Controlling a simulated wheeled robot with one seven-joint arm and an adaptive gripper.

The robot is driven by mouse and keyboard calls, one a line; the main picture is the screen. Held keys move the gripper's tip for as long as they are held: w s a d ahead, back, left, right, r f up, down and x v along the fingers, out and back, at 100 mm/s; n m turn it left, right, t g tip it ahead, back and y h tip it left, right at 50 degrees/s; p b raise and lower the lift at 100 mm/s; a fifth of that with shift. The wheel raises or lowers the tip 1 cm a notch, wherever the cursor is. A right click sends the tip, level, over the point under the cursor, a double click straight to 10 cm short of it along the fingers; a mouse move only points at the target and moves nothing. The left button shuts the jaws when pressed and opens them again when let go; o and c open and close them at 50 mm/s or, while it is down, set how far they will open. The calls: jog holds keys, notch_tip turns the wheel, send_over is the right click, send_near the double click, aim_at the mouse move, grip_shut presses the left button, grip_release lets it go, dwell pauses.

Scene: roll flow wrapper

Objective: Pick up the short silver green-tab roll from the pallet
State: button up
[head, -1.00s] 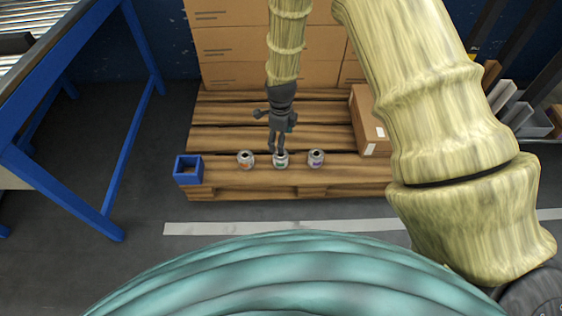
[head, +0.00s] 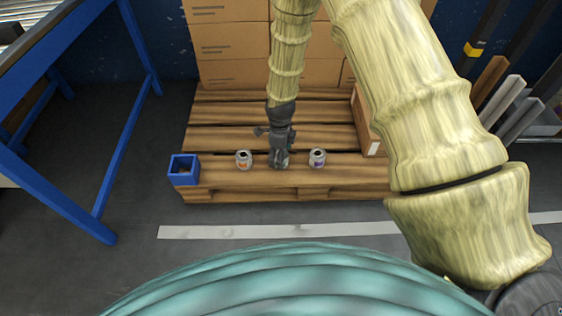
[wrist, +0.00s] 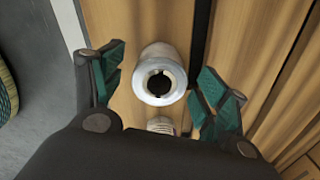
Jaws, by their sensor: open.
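In the wrist view a short silver roll (wrist: 160,72) with a dark central hole stands on the wooden pallet (wrist: 122,120). My gripper (wrist: 164,82) is open, with a teal-padded finger on either side of the roll and gaps between. No green tab can be made out on it there. In the head view my gripper (head: 280,160) is low over the middle roll's place and hides that roll. A silver roll with an orange mark (head: 243,160) stands to its left. One with a purple mark (head: 318,158) stands to its right.
A blue open box (head: 183,170) sits at the pallet's left front corner. Stacked cartons (head: 230,45) stand at the back and another carton (head: 368,125) at the right. A blue-framed table (head: 110,150) is at the left. Bare planks lie behind the rolls.

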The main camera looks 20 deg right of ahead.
jog(key=c, duration=1.2)
